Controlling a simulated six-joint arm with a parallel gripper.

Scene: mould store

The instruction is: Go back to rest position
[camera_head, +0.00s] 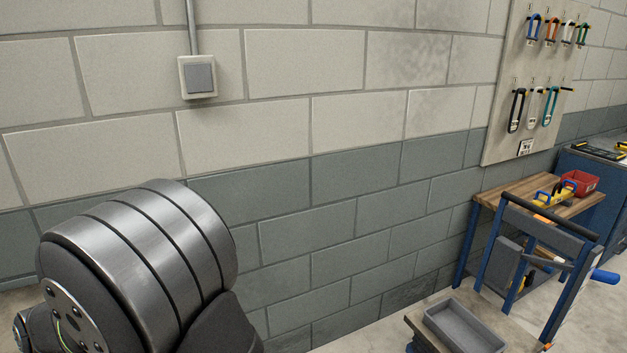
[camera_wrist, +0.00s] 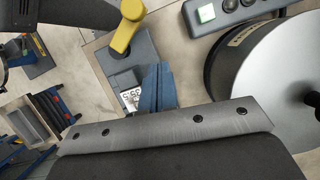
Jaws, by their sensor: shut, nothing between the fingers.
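My gripper (camera_wrist: 158,70) shows in the wrist view as two blue fingers close together above a grey bolted plate. They are shut with nothing between them. Beyond the fingers is a grey flat base with a yellow lever-like part (camera_wrist: 127,28); I cannot tell whether the fingers touch it. In the head view only a thick grey link of my arm shows at the lower left, and the gripper is out of that view.
A large grey drum-shaped object (camera_wrist: 270,68) is close on the right in the wrist view. A control box (camera_wrist: 206,14) with a green button is above it. In the head view, a wooden-topped workbench (camera_head: 494,191), a blue-framed cart (camera_head: 548,231) and a grey tray (camera_head: 462,329) stand right. A block wall (camera_head: 330,205) runs behind.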

